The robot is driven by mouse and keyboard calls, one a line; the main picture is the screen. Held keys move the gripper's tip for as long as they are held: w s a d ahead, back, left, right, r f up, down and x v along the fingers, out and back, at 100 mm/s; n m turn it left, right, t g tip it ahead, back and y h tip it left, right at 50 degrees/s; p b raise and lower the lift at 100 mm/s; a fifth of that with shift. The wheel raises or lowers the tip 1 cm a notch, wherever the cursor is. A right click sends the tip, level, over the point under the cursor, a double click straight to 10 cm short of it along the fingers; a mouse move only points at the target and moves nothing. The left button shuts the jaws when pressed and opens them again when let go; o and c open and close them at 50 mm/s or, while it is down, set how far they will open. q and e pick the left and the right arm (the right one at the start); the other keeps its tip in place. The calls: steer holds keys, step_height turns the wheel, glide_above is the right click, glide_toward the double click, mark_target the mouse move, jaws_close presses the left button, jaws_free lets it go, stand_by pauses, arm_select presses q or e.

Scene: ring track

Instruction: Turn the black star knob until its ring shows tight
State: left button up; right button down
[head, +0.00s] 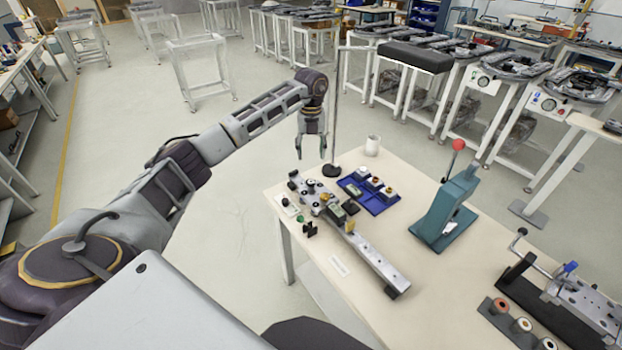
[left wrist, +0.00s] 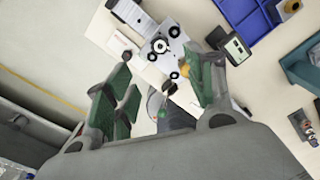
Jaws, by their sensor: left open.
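A metal rail fixture (head: 372,258) lies along the left part of the table. Small black knobs (head: 311,184) sit at its far left end, and black round knobs (left wrist: 174,31) also show on the fixture in the left wrist view. I cannot tell which is the star knob, and no ring marking is readable. My left gripper (head: 311,160) is open and empty, pointing down above the fixture's far end and apart from it. In the left wrist view its green-padded fingers (left wrist: 160,88) stand spread, with part of the fixture seen between and beyond them. My right gripper is not in view.
A blue tray (head: 382,210) with small parts lies right of the fixture. A teal press (head: 448,205) with a red ball lever stands further right. A white label (head: 340,266) lies on bare tabletop.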

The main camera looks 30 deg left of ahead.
mark_target(311, 181)
arm_select(q)
step_height(311, 181, down, 13)
steer(key=shift+r+p, duration=0.1)
steer(key=shift+p, duration=0.8)
steer(key=shift+c, duration=0.2)
steer(key=c, duration=1)
